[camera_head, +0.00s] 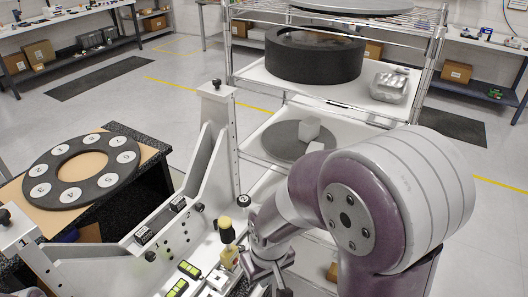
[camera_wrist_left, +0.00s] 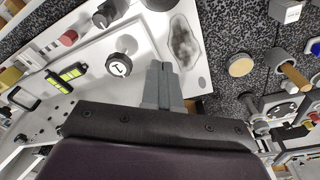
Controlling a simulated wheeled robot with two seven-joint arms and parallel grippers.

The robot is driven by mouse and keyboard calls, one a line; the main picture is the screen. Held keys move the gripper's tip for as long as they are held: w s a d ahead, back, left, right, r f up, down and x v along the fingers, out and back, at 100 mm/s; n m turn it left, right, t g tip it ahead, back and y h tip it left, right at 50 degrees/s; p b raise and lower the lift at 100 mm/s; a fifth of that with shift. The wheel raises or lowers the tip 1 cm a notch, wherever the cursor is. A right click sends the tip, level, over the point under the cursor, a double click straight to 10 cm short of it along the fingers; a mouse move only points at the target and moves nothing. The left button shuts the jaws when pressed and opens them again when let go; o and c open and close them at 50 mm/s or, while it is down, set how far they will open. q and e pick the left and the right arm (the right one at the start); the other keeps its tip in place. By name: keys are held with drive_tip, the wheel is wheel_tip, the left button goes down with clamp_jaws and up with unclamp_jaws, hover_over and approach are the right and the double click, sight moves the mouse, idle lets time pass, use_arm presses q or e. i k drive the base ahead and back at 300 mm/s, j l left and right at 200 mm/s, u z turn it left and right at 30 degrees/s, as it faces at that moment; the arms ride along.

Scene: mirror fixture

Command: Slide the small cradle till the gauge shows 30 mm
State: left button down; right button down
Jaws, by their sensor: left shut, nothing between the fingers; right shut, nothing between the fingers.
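A grey-white fixture (camera_head: 199,165) with tall uprights stands at the centre left of the head view. Small yellow-green displays (camera_head: 190,269) sit low on it; a similar one shows in the left wrist view (camera_wrist_left: 67,75). Their readings are too small to tell. I cannot tell which part is the small cradle. My right gripper (camera_head: 274,272) is shut and empty at the fixture's right side; its fingertips are hard to make out. My left gripper (camera_wrist_left: 164,82) is shut and empty over a white plate, beside a round marked knob (camera_wrist_left: 118,65). It is not visible in the head view.
A dark ring with round numbered pads (camera_head: 43,173) lies on a board at left. A yellow-topped knob (camera_head: 226,224) stands near my right gripper. A wooden-handled tool (camera_wrist_left: 294,76) lies right.

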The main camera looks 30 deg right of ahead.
sight(120, 269)
drive_tip(key=i+l, duration=0.15)
drive_tip(key=l, duration=0.25)
drive_tip(key=i+l, duration=0.15)
drive_tip(key=l, duration=0.25)
drive_tip(key=i+l, duration=0.15)
drive_tip(key=l, duration=0.25)
drive_tip(key=l+z, duration=0.05)
